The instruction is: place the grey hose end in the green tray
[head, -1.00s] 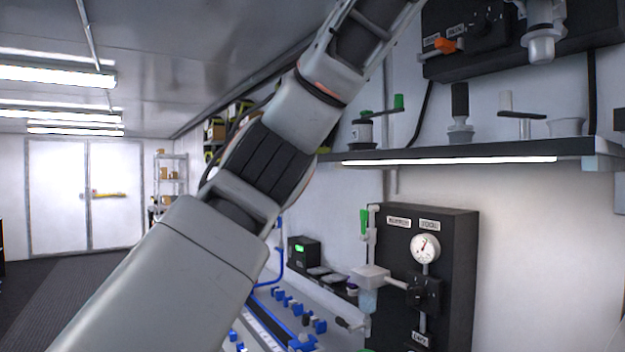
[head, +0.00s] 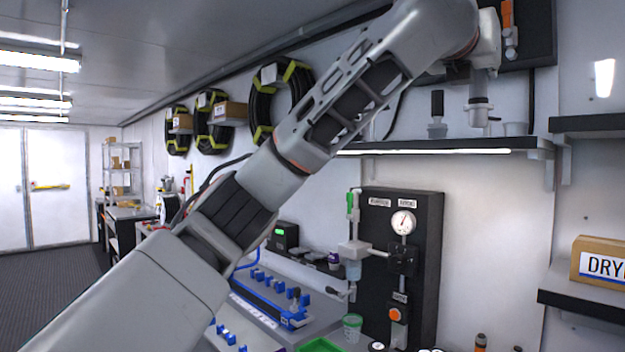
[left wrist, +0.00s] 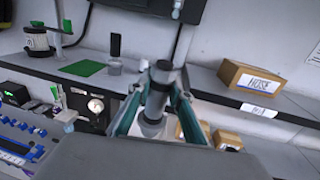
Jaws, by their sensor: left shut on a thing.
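My left gripper (left wrist: 152,98) is shut on the grey hose end (left wrist: 158,88), a grey cylinder with a wider lower part, in the left wrist view. In the head view my left arm crosses the picture to the upper right, and the hose end (head: 480,113) hangs below its wrist, in front of the wall above the shelf. A green tray (head: 320,346) shows only in part at the bottom edge of the head view, on the bench, well below the gripper. My right gripper is not in view.
A lit wall shelf (head: 430,146) holds small fittings; the left wrist view shows a flat green piece (left wrist: 82,68) on it. A black gauge panel (head: 428,265) stands below. Boxes stand on shelves at right, including a labelled carton (head: 600,262).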

